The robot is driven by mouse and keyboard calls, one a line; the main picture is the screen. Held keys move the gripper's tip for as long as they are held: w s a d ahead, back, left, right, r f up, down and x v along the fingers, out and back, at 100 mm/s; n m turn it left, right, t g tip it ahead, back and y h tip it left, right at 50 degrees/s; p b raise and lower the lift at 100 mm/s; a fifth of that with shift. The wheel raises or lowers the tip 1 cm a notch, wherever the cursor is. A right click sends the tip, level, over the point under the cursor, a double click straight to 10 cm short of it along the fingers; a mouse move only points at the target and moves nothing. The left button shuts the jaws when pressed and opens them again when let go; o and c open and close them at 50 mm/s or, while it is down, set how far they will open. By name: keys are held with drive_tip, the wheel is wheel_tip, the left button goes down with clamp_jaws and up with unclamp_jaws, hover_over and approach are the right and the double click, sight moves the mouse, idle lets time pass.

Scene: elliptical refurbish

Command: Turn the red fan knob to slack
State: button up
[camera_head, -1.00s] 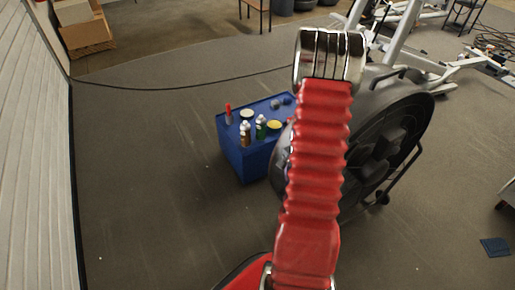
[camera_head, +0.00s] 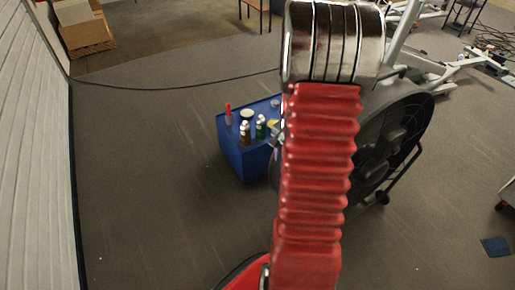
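A large black drum fan (camera_head: 395,135) stands on the floor right of centre, partly hidden behind my red arm. Its dark round face and motor show on the right of the arm. The red fan knob cannot be made out in this view. My gripper is not in view; only the red ribbed sleeve and the chrome joint of my arm show, rising through the middle of the picture.
A blue box (camera_head: 240,160) left of the fan carries bottles, cans and a red-capped item (camera_head: 228,114). A black cable (camera_head: 170,90) crosses the floor behind. Cardboard boxes (camera_head: 85,28) stand at the far left. A white frame (camera_head: 460,65) stands at the right. The left floor is clear.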

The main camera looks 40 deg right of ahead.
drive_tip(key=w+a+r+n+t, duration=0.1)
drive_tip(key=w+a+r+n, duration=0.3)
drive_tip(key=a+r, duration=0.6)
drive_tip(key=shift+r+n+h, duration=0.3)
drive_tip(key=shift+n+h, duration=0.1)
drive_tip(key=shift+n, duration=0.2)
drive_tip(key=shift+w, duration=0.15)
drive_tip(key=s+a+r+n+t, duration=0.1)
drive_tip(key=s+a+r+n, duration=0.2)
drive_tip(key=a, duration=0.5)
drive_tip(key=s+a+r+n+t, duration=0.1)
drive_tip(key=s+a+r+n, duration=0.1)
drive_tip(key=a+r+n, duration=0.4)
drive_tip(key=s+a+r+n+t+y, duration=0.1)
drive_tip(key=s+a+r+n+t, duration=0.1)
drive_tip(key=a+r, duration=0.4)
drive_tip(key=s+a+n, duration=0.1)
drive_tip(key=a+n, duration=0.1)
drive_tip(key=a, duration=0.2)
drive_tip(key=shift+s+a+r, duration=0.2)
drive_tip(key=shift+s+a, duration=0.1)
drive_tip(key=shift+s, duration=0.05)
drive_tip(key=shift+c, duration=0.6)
